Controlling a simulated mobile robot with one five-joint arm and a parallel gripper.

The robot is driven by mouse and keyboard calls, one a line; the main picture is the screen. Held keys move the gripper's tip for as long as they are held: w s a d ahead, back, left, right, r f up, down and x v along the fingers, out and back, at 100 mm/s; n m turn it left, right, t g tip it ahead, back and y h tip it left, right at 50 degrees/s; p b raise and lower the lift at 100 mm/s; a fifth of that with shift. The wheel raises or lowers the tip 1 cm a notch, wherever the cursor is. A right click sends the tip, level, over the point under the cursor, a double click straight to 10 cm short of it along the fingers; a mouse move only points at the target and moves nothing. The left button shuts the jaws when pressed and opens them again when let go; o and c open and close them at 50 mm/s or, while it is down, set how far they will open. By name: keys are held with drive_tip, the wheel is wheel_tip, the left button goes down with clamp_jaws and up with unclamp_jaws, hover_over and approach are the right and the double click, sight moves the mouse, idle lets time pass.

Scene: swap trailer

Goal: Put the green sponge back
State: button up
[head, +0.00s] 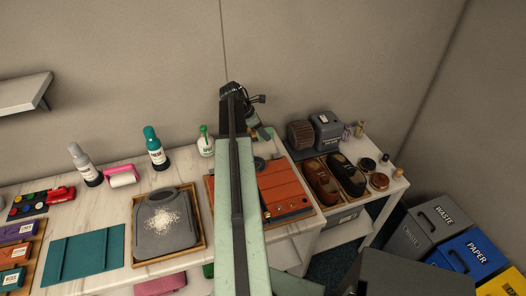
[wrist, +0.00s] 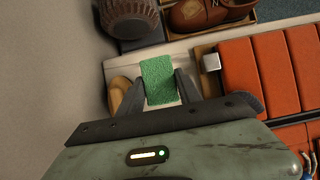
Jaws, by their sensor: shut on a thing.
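The green sponge (wrist: 159,80) is between my gripper's two dark fingers (wrist: 161,92) in the wrist view. My gripper is shut on it, and the sponge reaches out past the fingertips. Behind the sponge is a pale surface strip; I cannot tell whether the sponge touches it. In the head view a small green part of the sponge (head: 267,133) shows by my gripper (head: 261,128), near the wall and behind the orange panelled piece (head: 283,188). My arm hides part of that area.
A ribbed brown roller (wrist: 129,17) and brown shoes (head: 321,184) in a wooden tray are close beyond the sponge. A rounded tan object (wrist: 119,92) lies left of the fingers. The wall is close behind.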

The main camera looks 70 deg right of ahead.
sight(267, 148)
wheel_tip(267, 148, down, 7)
drive_tip(key=b, duration=0.5)
drive_tip(key=shift+r, duration=0.35)
drive_tip(key=shift+f, duration=0.15)
drive_tip(key=o, duration=1.2)
drive_tip(key=shift+r+p, duration=0.3)
drive_tip(key=shift+p, duration=0.05)
drive_tip(key=p+v, duration=1)
drive_tip(key=v, duration=0.1)
drive_tip(key=shift+w+a+r, duration=0.15)
drive_tip(key=shift+w+r, duration=0.1)
drive_tip(key=shift+r, duration=0.05)
